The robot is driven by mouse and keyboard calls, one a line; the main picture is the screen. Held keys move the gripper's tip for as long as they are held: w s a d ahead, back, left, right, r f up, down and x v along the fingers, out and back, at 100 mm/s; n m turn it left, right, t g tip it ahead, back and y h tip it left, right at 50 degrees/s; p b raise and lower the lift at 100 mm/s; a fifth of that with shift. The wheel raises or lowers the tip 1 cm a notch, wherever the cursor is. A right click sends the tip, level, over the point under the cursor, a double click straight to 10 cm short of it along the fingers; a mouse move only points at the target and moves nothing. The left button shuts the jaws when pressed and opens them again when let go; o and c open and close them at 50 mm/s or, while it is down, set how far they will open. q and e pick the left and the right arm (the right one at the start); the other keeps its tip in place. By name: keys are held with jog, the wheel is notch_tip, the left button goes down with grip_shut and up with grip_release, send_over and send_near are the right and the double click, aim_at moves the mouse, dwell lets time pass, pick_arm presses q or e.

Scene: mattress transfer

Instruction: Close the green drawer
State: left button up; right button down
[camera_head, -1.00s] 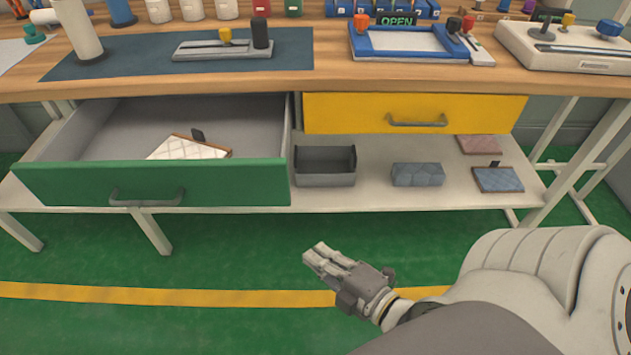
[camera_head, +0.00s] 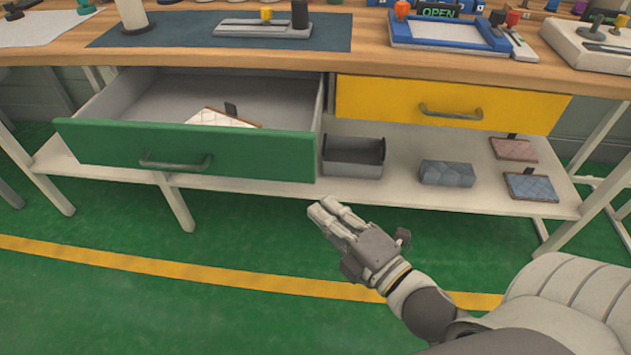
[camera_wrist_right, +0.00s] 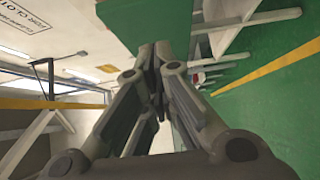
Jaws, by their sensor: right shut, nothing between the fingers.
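The green drawer (camera_head: 115,146) is pulled out under the left part of the workbench, with a dark grey handle (camera_head: 175,161) on its front. In the right wrist view the closed fingers (camera_wrist_right: 155,52) point toward a green panel (camera_wrist_right: 150,22), which looks like the drawer front. My left gripper is not in view.
A shut yellow drawer (camera_head: 440,101) is to the right. The green floor in front is clear.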

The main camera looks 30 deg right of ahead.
aim_at(300, 166)
jog(key=shift+w+d, duration=0.25)
jog(key=shift+w, duration=1)
jog(key=shift+w+d, duration=0.25)
jog(key=shift+w, duration=0.95)
jog(key=shift+w+d, duration=0.25)
jog(key=shift+w, duration=1)
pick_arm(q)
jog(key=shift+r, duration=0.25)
pick_arm(e)
jog(key=shift+w+d, duration=0.1)
